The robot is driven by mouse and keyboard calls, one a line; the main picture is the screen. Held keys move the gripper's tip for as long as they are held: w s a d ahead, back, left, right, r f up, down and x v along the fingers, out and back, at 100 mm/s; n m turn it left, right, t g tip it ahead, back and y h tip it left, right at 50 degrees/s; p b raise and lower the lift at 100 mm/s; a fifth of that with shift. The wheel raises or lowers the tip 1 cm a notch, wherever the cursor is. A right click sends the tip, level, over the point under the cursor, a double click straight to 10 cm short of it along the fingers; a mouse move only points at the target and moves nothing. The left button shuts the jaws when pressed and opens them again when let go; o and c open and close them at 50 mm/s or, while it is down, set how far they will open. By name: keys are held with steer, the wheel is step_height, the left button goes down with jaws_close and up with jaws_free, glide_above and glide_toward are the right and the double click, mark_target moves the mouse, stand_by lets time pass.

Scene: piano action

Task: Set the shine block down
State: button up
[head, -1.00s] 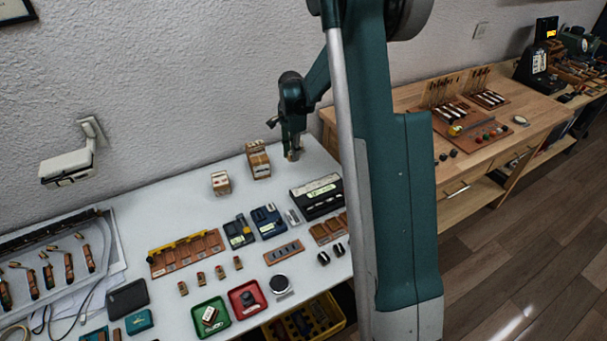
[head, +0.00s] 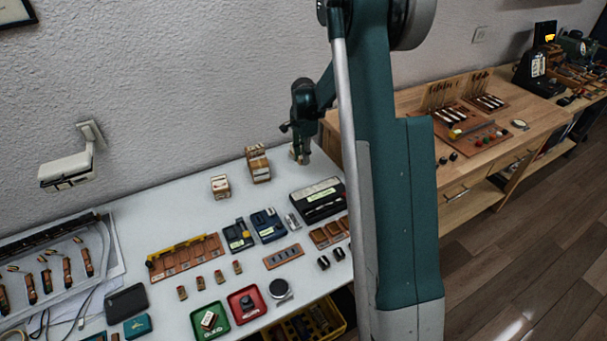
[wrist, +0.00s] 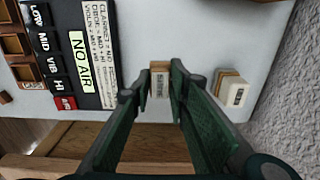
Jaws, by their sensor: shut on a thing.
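My gripper (head: 303,157) is at the far right end of the white table in the head view. In the wrist view its two green fingers (wrist: 160,92) are shut on a small tan block with a pale lettered label, the shine block (wrist: 160,80). Its lettering is too small to read. The block is mostly hidden in the head view, and I cannot tell whether it touches the table.
A pale labelled block (wrist: 231,92) stands close by, toward the wall. The black "NO AIR" panel (wrist: 82,50) lies on the other side. Stacked wooden blocks (head: 257,163) stand at the back. The white table (head: 180,215) has bare surface; a wooden bench (head: 480,130) adjoins.

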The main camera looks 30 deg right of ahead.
glide_above(303, 177)
steer(key=shift+f+b, duration=0.35)
steer(key=shift+f, duration=1.8)
steer(key=shift+f, duration=0.1)
steer(key=shift+f+b, duration=0.4)
steer(key=shift+f, duration=1.35)
steer(key=shift+f, duration=0.15)
steer(key=o, duration=0.8)
step_height(303, 177, up, 12)
steer(key=shift+r+p, duration=0.2)
steer(key=shift+p, duration=0.85)
